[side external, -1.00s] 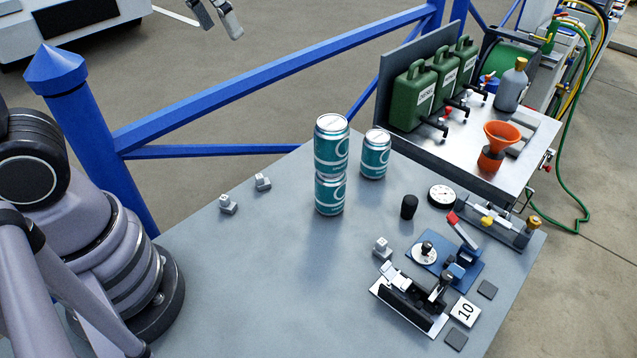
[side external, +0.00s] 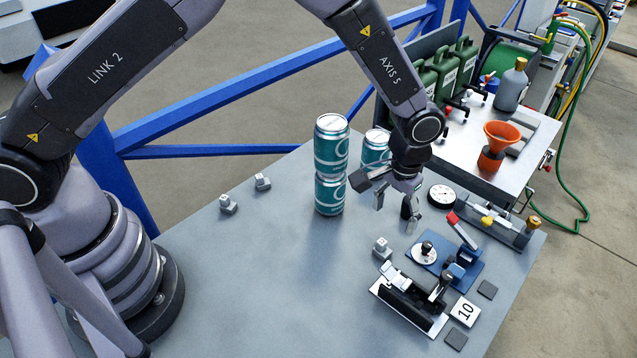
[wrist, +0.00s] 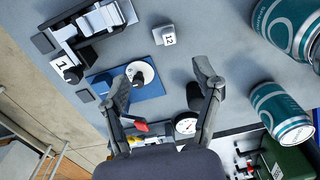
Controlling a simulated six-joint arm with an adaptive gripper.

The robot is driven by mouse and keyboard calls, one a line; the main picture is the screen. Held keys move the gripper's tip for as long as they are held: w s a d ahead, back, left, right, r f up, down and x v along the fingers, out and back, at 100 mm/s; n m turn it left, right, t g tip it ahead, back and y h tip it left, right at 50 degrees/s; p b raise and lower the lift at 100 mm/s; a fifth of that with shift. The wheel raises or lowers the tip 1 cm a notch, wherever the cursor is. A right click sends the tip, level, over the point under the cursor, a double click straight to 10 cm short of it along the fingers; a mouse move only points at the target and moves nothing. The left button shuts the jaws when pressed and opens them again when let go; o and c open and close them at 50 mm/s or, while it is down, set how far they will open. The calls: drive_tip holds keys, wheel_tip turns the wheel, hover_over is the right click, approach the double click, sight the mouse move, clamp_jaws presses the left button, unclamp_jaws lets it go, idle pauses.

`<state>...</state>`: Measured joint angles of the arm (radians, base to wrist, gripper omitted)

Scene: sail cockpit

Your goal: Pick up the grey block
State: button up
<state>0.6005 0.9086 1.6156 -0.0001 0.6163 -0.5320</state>
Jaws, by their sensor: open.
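Several small light-grey blocks lie on the table. One block (side external: 381,248) sits beside the black clamp fixture. Two more blocks, one nearer (side external: 228,205) and one farther (side external: 262,182), sit at the left of the table. It is unclear which block the task means. My gripper (side external: 396,212) is open and empty above the table, right of the stacked cans. It also shows in the wrist view (wrist: 162,76), its fingers apart.
Two stacked teal cans (side external: 330,195) and a third can (side external: 375,147) stand left of my gripper. A black cylinder (wrist: 193,97), a dial gauge (side external: 442,196), a blue fixture (side external: 465,272) and a black clamp fixture (side external: 405,305) crowd the right. The table's front left is clear.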

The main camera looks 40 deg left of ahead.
sight(384, 244)
wheel_tip(384, 244, down, 5)
drive_tip(key=shift+a+f, duration=0.1)
drive_tip(key=shift+f, duration=0.05)
drive_tip(key=shift+a+f, duration=0.15)
drive_tip(key=shift+f, duration=1.2)
drive_tip(key=shift+a+f, duration=0.1)
drive_tip(key=shift+f, duration=1.25)
drive_tip(key=c, duration=1.1)
